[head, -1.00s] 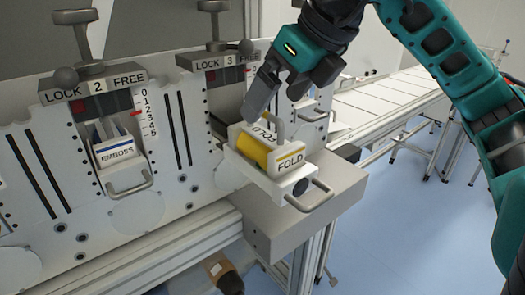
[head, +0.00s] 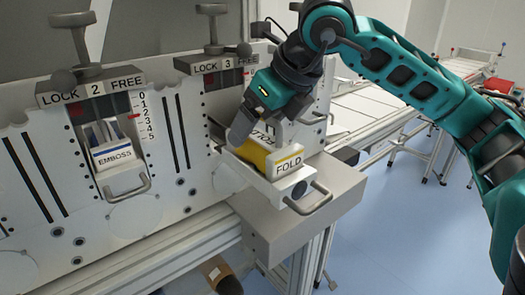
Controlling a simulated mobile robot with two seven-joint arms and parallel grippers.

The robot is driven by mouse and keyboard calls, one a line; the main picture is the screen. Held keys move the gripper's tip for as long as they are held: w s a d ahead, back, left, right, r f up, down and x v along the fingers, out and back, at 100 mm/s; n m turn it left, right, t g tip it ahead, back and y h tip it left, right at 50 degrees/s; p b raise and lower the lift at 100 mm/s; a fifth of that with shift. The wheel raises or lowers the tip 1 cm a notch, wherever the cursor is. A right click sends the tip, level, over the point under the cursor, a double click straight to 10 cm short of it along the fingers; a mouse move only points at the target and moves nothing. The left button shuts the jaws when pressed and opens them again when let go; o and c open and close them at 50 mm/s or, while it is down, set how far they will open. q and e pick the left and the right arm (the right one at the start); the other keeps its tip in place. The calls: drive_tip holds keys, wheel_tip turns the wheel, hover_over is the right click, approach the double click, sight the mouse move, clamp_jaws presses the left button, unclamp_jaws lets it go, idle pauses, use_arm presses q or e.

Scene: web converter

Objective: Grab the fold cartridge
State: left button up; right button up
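The fold cartridge (head: 289,163) is a white and yellow block labelled FOLD. It sits in a pulled-out drawer-like holder (head: 293,186) at station 3, in the middle of the head view. A grey handle stands on its top, partly hidden by my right gripper. My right gripper (head: 262,128) points down just above the cartridge, around its handle area. Its fingers look apart, one to the left of the handle and one to the right. I cannot tell whether they touch the handle. My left gripper is not in view.
An EMBOSS cartridge (head: 115,155) sits in station 2 on the left. Lock levers (head: 213,30) stand above the panel. A grey block (head: 325,205) juts out under the holder. A white conveyor (head: 370,110) runs behind on the right. The blue floor at right is open.

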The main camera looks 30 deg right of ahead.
clamp_jaws()
idle(0.7)
drive_tip(key=shift+r, duration=0.1)
